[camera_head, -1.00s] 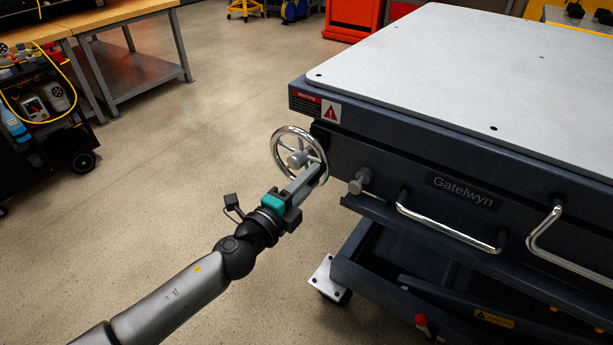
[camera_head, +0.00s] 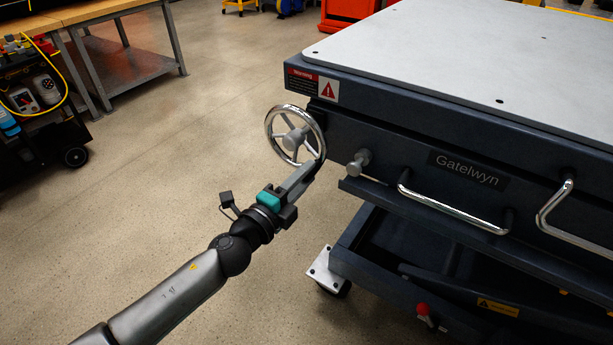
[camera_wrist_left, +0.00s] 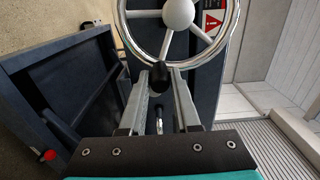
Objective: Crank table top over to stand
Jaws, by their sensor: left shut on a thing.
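The lift table has a pale grey top (camera_head: 470,65) on a dark blue body (camera_head: 400,135) marked "Gatelwyn", in the right half of the head view. A chrome crank wheel (camera_head: 270,130) is on its left end; it also shows in the left wrist view (camera_wrist_left: 233,20). My left gripper (camera_head: 317,167) is at the lower right of the wheel's rim. In the left wrist view its fingers are shut on the wheel's black handle (camera_wrist_left: 160,73), which they partly hide. The top looks level. My right gripper is out of view.
A grey knob (camera_head: 359,162) and chrome handles (camera_head: 450,212) project from the table's near side. The lower base (camera_head: 365,262) has a caster plate (camera_head: 322,268) and a red knob (camera_head: 423,309). A workbench (camera_head: 125,75) and black cart (camera_head: 40,130) stand left; floor between is clear.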

